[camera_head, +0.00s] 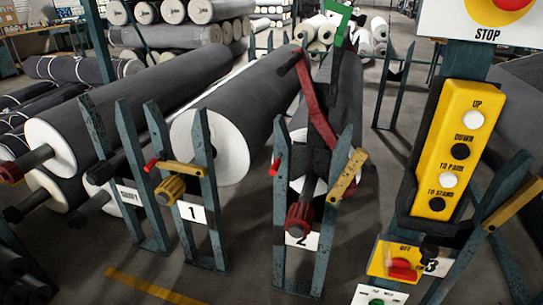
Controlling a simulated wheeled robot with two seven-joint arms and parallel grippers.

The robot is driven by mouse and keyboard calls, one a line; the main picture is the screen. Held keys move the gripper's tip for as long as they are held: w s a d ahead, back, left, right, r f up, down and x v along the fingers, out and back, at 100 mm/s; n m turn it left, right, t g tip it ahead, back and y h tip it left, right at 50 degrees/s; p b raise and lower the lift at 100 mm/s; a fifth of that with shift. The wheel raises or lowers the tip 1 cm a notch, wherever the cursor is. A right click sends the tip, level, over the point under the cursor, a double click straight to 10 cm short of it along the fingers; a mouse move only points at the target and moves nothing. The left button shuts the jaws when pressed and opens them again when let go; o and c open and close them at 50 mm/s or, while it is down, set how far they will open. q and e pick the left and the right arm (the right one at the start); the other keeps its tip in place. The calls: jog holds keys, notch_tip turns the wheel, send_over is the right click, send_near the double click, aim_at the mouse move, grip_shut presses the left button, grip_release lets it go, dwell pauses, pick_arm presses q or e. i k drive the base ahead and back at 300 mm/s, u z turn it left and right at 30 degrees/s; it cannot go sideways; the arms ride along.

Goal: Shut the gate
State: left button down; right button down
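No part is plainly marked as a gate. The closest match is the yellow bars on the numbered roll stands. On stand 2 (283,230) the yellow bar (347,175) slants up to the right, clear of the red shaft end (299,218). On stand 1 (209,190) the yellow bar (180,168) lies nearly level between the posts, above a yellow knob (170,188). At stand 3 another yellow bar (513,205) slants up at the right edge. Neither of my grippers is in view.
A yellow control panel (455,150) with several buttons stands right, below a STOP sign (490,20). A red switch (402,270) sits lower. Large grey rolls (255,100) lie behind the stands. A red bent arm (315,105) rises behind stand 2.

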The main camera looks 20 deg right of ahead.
aim_at(356, 162)
jog(key=u, duration=1.1)
jog(key=k, duration=0.65)
jog(key=z, duration=1.45)
